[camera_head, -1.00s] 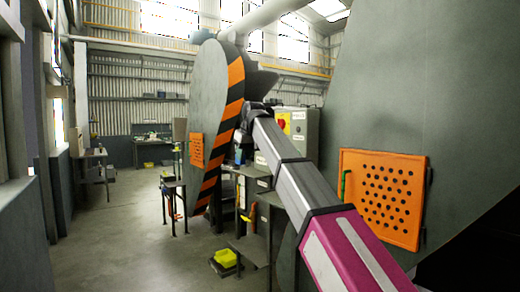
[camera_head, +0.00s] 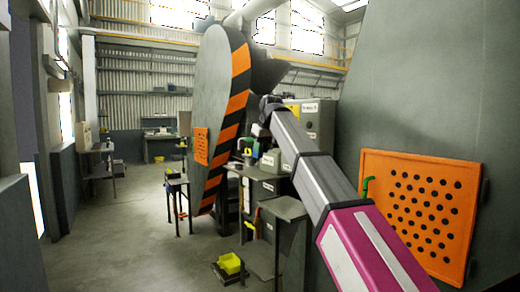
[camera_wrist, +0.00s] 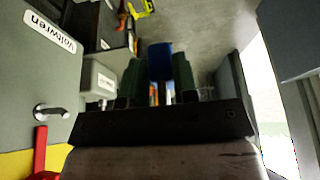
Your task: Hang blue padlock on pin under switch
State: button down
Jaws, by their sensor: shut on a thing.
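The blue padlock (camera_wrist: 159,62) is between the dark green fingers of my gripper (camera_wrist: 158,75) in the wrist view. The gripper is shut on it; its shackle is not clear to see. A silver pin (camera_wrist: 50,110) sticks out of the grey cabinet face at the left, apart from the padlock. Below it in the picture is the red switch handle (camera_wrist: 41,145) by a yellow plate (camera_wrist: 60,157). In the head view my arm hides the switch and pin on the grey cabinet (camera_head: 318,122), and the padlock is too small to make out.
An orange perforated panel (camera_head: 418,212) with a green handle is on the large grey machine at the right. A striped guard (camera_head: 228,110) stands left of my arm. A yellow bin (camera_head: 230,263) is on a low stand. The floor at left is open.

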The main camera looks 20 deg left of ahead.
jog(key=w+d, duration=0.5)
jog(key=shift+w, duration=0.4)
jog(key=shift+w+d+r, duration=0.1)
jog(key=shift+w+d, duration=1.25)
jog(key=shift+w, duration=0.15)
dwell(1.9)
